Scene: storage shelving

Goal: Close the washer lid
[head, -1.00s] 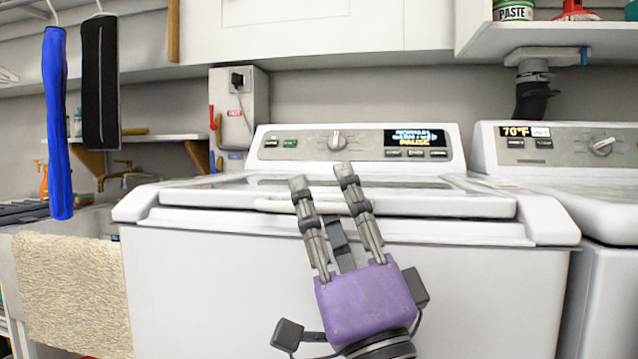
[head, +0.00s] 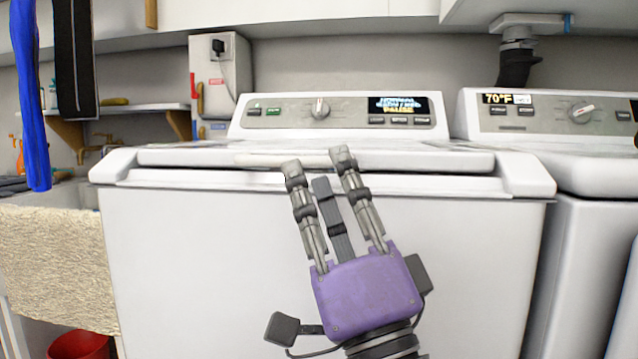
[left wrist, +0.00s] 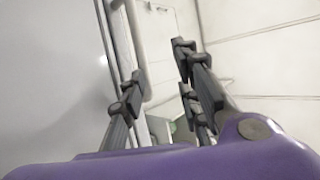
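The white washer (head: 330,260) stands in the middle of the head view. Its lid (head: 200,158) lies down flat across the top, seen almost edge-on; whether it is fully seated cannot be told. My left gripper (head: 315,162) has a purple palm and grey fingers. It is in front of the washer with its fingers spread and pointing up, the tips overlapping the lid's front edge in the picture. Nothing shows between the fingers; contact cannot be told. In the left wrist view the spread fingers (left wrist: 155,65) show against blurred white surfaces. My right gripper is not in view.
A second white machine (head: 585,150) stands close on the right. A sink with a beige towel (head: 60,265) is on the left, with a red bucket (head: 78,345) below. Blue (head: 30,100) and black (head: 76,60) items hang at the upper left.

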